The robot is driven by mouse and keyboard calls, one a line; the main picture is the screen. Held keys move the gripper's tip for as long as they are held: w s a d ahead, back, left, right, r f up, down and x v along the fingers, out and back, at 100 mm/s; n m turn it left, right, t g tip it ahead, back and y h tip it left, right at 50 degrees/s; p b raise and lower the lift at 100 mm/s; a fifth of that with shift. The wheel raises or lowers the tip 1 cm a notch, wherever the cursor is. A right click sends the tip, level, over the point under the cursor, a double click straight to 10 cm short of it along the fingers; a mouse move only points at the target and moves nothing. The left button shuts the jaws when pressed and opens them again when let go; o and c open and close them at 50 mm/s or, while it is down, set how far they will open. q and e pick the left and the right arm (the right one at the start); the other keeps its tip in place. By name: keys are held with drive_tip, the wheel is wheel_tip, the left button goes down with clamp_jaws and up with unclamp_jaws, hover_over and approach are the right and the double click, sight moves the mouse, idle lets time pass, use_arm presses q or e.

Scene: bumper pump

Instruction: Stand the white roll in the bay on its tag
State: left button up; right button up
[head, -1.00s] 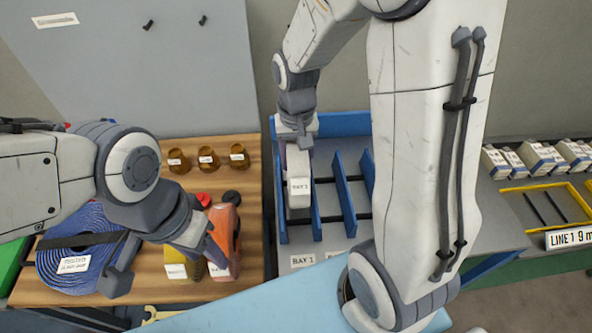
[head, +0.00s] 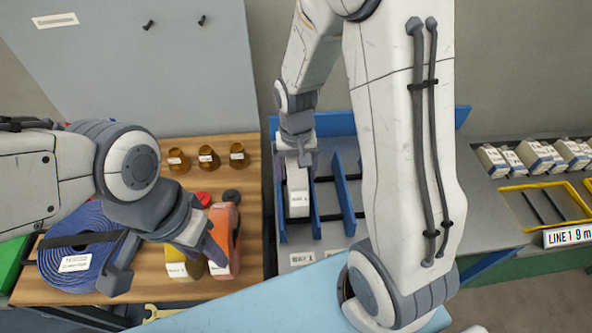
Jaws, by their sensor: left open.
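The white roll (head: 298,199) has a printed label on its near face. It stands upright in the leftmost bay of the blue rack (head: 282,215), behind the Bay 1 tag (head: 302,259). My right gripper (head: 299,160) is pointed down at the top of the roll, with its dark fingers close at its sides. Whether they grip it is not clear, and the roll's base is hard to see. My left gripper (head: 162,262) is open and empty over the wooden table, between the blue coil (head: 85,228) and the orange bottle (head: 226,222).
Several amber jars (head: 207,158) stand at the back of the wooden table (head: 205,288). A yellow bottle (head: 190,262) is close to my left gripper. Blue dividers (head: 344,195) separate the rack's bays. White boxes (head: 540,155) and a yellow frame (head: 515,215) lie to the right.

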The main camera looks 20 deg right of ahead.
drive_tip(key=shift+r, duration=0.25)
wheel_tip(320, 180, up, 10)
drive_tip(key=shift+r+b, duration=0.25)
drive_tip(key=shift+b, duration=0.15)
drive_tip(key=shift+r, duration=0.4)
drive_tip(key=shift+s+a+r, duration=0.15)
drive_tip(key=shift+a+r, duration=0.05)
drive_tip(key=shift+a, duration=0.05)
drive_tip(key=s+a+n, duration=0.5)
drive_tip(key=s+a, duration=0.1)
drive_tip(key=s, duration=0.3)
drive_tip(key=s+a+f+n+y, duration=0.1)
drive_tip(key=s+a+n, duration=0.4)
drive_tip(key=s, duration=0.3)
drive_tip(key=shift+s+a, duration=0.4)
drive_tip(key=shift+a, duration=0.1)
drive_tip(key=shift+f, duration=0.15)
